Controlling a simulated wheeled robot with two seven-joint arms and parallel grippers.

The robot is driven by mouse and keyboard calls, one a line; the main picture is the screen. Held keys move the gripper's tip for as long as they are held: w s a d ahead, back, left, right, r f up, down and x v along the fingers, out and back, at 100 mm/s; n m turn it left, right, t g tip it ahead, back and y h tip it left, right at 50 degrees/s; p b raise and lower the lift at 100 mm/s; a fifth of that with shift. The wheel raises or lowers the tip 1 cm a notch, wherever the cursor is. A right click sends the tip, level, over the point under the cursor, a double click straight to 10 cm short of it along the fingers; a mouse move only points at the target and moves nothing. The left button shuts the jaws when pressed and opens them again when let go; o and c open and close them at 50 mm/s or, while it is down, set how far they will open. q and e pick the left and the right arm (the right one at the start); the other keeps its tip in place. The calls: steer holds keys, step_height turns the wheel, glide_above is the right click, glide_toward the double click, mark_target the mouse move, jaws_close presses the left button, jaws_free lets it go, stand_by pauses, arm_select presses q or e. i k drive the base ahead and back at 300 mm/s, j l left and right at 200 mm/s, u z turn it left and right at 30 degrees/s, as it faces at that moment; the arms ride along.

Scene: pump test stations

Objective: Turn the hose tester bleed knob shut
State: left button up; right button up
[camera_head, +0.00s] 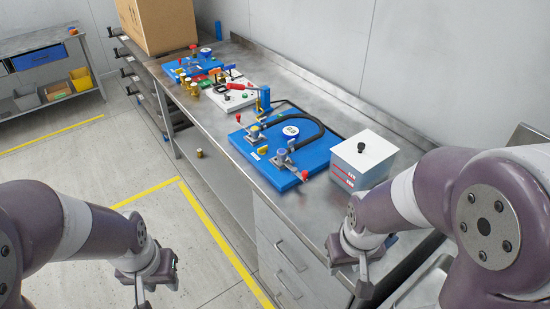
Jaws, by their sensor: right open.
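My right gripper (366,286) is open and empty at the bench's near end, apart from the board.
A grey-white box (366,155) with a black knob stands right of the board. Farther along are a white panel (232,99), a blue panel (188,69) and a cardboard box (158,24). A wall backs the bench (330,202). A side table (40,42) stands far left.

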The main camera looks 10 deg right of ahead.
mark_target(262, 150)
steer(key=i+j+z, duration=0.1)
steer(key=z, duration=0.4)
steer(key=i+j+z, duration=0.1)
steer(key=z, duration=0.35)
steer(key=j+z, duration=0.2)
steer(key=z, duration=0.3)
steer(key=i+j+z, duration=0.1)
steer(key=z, duration=0.4)
steer(key=j, duration=0.1)
